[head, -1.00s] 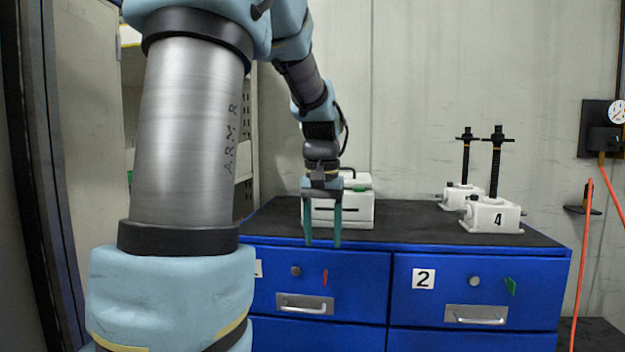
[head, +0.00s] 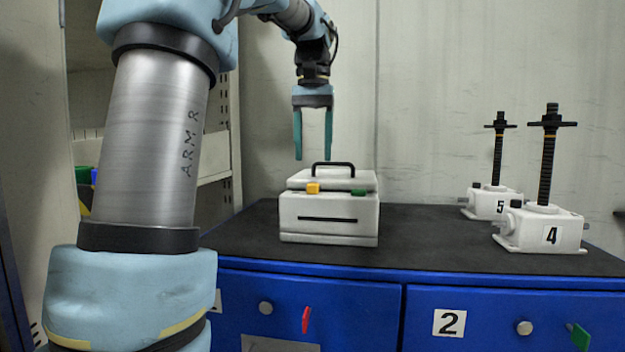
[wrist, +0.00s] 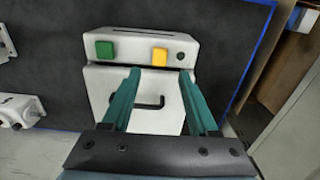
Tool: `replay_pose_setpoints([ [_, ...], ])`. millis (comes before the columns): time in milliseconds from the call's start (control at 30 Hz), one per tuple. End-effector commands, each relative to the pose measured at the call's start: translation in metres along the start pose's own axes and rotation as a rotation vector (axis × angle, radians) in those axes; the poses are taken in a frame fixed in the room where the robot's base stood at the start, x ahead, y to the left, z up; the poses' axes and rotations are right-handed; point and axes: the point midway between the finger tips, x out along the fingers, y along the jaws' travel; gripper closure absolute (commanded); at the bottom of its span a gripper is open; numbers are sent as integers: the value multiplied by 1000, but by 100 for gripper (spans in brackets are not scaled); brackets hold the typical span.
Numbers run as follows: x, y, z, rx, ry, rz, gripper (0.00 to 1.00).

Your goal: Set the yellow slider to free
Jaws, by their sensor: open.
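The yellow slider (head: 313,188) is a small block on the front top edge of a white box (head: 329,217) with a black handle on its lid. A green slider (head: 358,192) sits to its right on the same edge. In the wrist view the yellow slider (wrist: 159,57) is at the right and the green slider (wrist: 105,49) at the left. My gripper (head: 313,158) is open and empty, pointing down above the box near the handle, apart from it. No marking that reads free is legible.
The box stands on a black mat on blue drawers (head: 310,312). Two white screw jacks stand at the right, one marked 4 (head: 541,229) and one marked 5 (head: 495,203). The black top (head: 430,240) between box and jacks is clear. A shelf is at the left.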

Motion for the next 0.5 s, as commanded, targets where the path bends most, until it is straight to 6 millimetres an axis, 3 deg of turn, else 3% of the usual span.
replay_pose_setpoints([
  [200, 40, 0, 1, 0, -2, 0, 40],
  [500, 62, 0, 0, 0, 2, 0, 40],
])
